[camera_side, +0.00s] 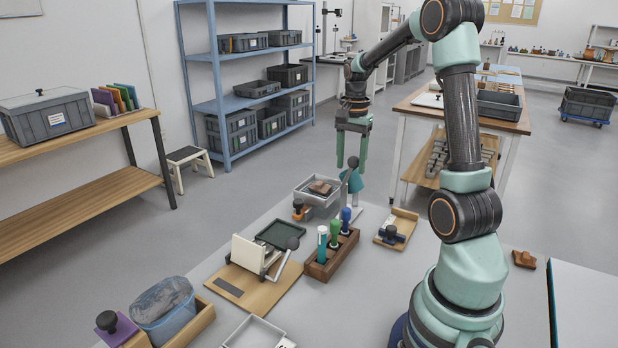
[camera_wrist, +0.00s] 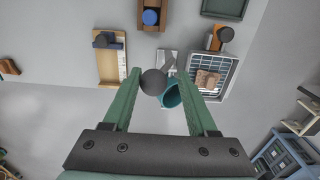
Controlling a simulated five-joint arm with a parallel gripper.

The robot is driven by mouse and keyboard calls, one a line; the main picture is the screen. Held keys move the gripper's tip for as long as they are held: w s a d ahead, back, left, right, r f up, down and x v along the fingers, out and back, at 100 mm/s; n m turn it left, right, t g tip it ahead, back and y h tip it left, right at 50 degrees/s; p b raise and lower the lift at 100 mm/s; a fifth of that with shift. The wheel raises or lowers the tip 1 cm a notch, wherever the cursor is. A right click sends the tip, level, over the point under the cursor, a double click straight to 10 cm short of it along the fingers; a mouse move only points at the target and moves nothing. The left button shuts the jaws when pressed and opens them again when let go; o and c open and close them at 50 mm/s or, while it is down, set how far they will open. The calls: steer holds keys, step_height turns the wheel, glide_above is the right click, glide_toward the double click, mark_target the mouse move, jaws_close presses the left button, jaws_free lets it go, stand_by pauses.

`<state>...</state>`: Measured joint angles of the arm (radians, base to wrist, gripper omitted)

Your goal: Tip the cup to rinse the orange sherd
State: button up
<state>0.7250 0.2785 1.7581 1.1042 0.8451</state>
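My gripper (camera_side: 351,150) hangs pointing down at the far edge of the table, its two green fingers apart. In the wrist view my gripper (camera_wrist: 160,75) has a dark ball knob (camera_wrist: 153,82) between its fingers, close to the left finger, with a gap on the right. The knob tops a grey lever beside the teal cup (camera_side: 354,188). The cup (camera_wrist: 172,97) appears tilted in the wrist view, and its contents are not visible. A brown-orange sherd (camera_side: 320,187) lies in the grey tray (camera_side: 305,197) left of the cup; the sherd (camera_wrist: 207,79) rests over a mesh.
An orange block with a black knob (camera_side: 299,210) stands by the tray. A wooden rack of coloured-handled tools (camera_side: 331,255), a press (camera_side: 257,260) and a shallow wooden tray (camera_side: 397,230) stand nearer. Another orange-brown piece (camera_side: 524,259) lies at the right.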

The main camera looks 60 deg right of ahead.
steer(key=shift+w, duration=3.25)
steer(key=shift+r, duration=2.35)
steer(key=s+a+r+n+t, duration=0.1)
steer(key=a+r+n, duration=0.25)
steer(key=a, duration=0.45)
steer(key=s+a+r+n+t, duration=0.1)
steer(key=a+r+n+t, duration=0.1)
steer(key=a+n, duration=0.45)
steer(key=s+a+f+n+t, duration=0.1)
steer(key=s+a+n, duration=0.2)
steer(key=a, duration=0.3)
steer(key=s+a+f+n+t, duration=0.1)
steer(key=s+a+f+n, duration=0.1)
steer(key=s+a+n, duration=0.2)
steer(key=shift+a+n+t, duration=0.3)
steer(key=shift+a+n, duration=0.2)
steer(key=shift+a, duration=1)
